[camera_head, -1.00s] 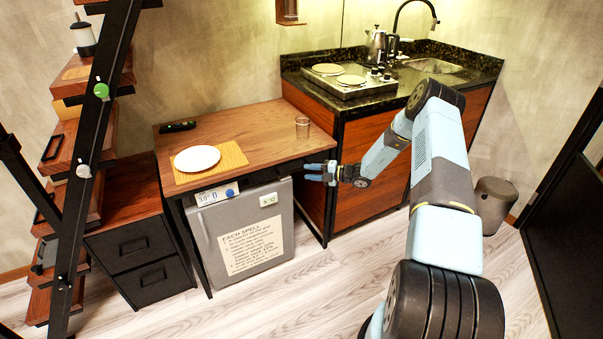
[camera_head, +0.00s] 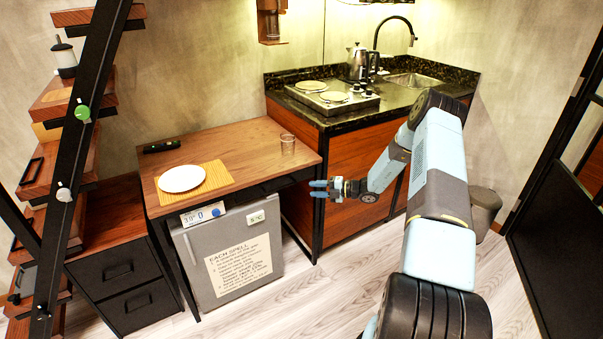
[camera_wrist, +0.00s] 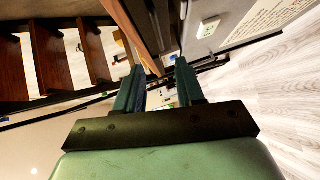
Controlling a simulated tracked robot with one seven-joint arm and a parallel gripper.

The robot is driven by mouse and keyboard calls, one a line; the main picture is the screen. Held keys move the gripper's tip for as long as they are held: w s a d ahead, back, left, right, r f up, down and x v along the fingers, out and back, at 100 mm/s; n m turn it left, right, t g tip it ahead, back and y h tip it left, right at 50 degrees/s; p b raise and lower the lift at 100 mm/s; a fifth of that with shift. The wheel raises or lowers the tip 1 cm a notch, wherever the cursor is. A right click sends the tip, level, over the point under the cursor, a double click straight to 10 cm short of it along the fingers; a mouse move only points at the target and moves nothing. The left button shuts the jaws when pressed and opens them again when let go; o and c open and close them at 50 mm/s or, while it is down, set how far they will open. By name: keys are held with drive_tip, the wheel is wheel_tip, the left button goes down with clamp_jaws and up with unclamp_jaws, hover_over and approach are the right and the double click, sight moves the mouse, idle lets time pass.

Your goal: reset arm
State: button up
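My gripper (camera_head: 320,189) is at the end of my stretched arm, in front of the right end of the wooden table, a little below the level of its top. Its two blue fingers point left and are apart. In the wrist view my gripper (camera_wrist: 160,88) shows both fingers open with nothing between them. The wooden table (camera_head: 235,145) bears a white plate (camera_head: 182,178) on a yellow mat (camera_head: 216,174), a clear glass (camera_head: 288,144) and a dark object (camera_head: 161,146).
A small grey fridge (camera_head: 205,245) with a text sheet stands under the table. A kitchen counter (camera_head: 340,122) with hob, kettle and sink is behind my arm. A bin (camera_head: 485,208) stands at right. Steps (camera_head: 70,190) rise at left. The floor in front is clear.

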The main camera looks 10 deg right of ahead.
drive_tip(key=s+a+r+n+g+h, duration=0.25)
drive_tip(key=s+r+n, duration=0.45)
drive_tip(key=r, duration=0.4)
drive_tip(key=s+a+r+n+g+h, duration=0.2)
drive_tip(key=s+a+r+n, duration=0.25)
drive_tip(key=r+n, duration=0.55)
drive_tip(key=s+a+r+n+g+h, duration=0.25)
drive_tip(key=s+r+n, duration=0.4)
drive_tip(key=r, duration=0.55)
drive_tip(key=s+d+r+n+t+h, duration=0.1)
drive_tip(key=s+r+n, duration=0.3)
drive_tip(key=s, duration=0.6)
drive_tip(key=s+d+r+n+t+h, duration=0.1)
drive_tip(key=s+r+n+h, duration=0.3)
drive_tip(key=s+n, duration=0.5)
drive_tip(key=s+d+r+n+t+h, duration=0.2)
drive_tip(key=s+r+n, duration=0.3)
drive_tip(key=s, duration=0.5)
drive_tip(key=shift+s+r+n+t+h, duration=0.3)
drive_tip(key=shift+s+n+t, duration=0.05)
drive_tip(key=shift+n+t, duration=0.3)
